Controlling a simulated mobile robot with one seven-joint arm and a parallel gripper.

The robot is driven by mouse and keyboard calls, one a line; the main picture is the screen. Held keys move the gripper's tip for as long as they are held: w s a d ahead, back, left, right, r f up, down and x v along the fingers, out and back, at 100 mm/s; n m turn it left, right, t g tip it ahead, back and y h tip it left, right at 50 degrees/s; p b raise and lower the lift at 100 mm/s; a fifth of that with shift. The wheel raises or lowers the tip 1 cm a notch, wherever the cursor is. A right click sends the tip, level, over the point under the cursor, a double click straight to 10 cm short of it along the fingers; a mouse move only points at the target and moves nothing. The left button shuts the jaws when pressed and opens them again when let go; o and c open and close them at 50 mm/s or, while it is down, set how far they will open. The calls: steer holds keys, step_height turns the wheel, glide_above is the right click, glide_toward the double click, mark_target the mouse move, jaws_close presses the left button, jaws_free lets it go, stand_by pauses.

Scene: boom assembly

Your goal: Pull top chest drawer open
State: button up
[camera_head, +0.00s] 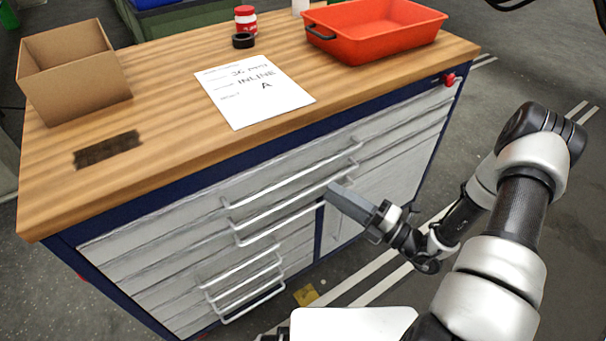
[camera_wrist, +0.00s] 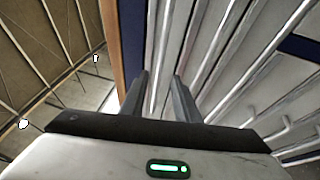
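The chest (camera_head: 180,250) is a blue-framed workbench with grey drawer fronts, and all its drawers look shut. The top drawer's long pale handle (camera_head: 290,174) runs across the upper front. A second long handle (camera_head: 280,218) lies just below it. My gripper (camera_head: 335,190) is in front of the chest, with its fingertips near the right end of the second handle, below the top one. In the wrist view my gripper (camera_wrist: 157,80) has its two fingers apart, pointing at the drawer fronts, with handle bars visible between and beside them. Contact with a handle cannot be told.
Lower handles (camera_head: 245,290) project at left. Open floor lies right of the chest.

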mark_target(303, 174)
steer(key=x, duration=1)
steer(key=shift+w+a+r, duration=0.1)
steer(key=shift+w+a, duration=0.05)
jaws_close()
